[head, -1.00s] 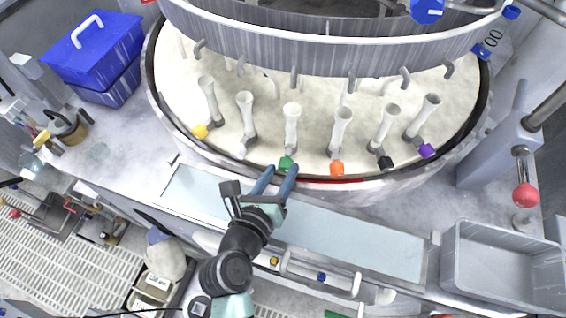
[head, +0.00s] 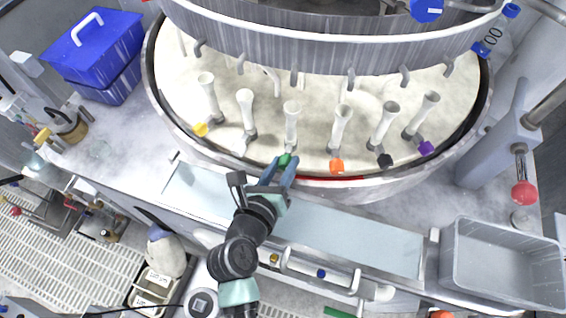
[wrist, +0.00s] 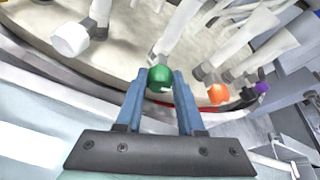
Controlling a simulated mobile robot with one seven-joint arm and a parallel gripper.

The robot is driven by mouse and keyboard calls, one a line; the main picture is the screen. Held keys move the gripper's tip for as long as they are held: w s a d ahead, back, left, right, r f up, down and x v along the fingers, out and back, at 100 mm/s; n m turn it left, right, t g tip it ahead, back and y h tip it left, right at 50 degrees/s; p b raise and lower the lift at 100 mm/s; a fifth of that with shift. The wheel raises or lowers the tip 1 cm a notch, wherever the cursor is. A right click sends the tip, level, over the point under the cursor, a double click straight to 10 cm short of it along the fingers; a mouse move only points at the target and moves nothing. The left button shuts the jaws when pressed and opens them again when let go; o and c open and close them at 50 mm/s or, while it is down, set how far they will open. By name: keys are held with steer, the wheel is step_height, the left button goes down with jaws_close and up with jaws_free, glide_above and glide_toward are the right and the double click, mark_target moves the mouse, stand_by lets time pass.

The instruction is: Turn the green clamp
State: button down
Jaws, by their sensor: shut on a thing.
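The green clamp (head: 285,159) is a small knob at the foot of a white upright tube (head: 291,125), at the front rim of the round platen. My gripper (head: 281,167) reaches it from the front, its blue fingers on either side of the knob. In the wrist view the green clamp (wrist: 160,78) sits between the two finger ends of my gripper (wrist: 160,86), which is shut on it. The fingers hide part of the knob's sides.
A white clamp (wrist: 70,39) is to the left and an orange clamp (head: 336,166) close to the right. Black (head: 385,160), purple (head: 426,148) and yellow (head: 200,129) clamps line the rim. A grey ring wall (head: 320,50) stands behind. A grey bin (head: 500,262) is at the right.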

steer(key=shift+r+m+y+p, duration=0.2)
steer(key=shift+m+y+p, duration=0.1)
steer(key=shift+p, duration=0.45)
steer(key=shift+f, duration=0.15)
steer(key=c, duration=0.8)
jaws_free()
steer(key=shift+s, duration=0.1)
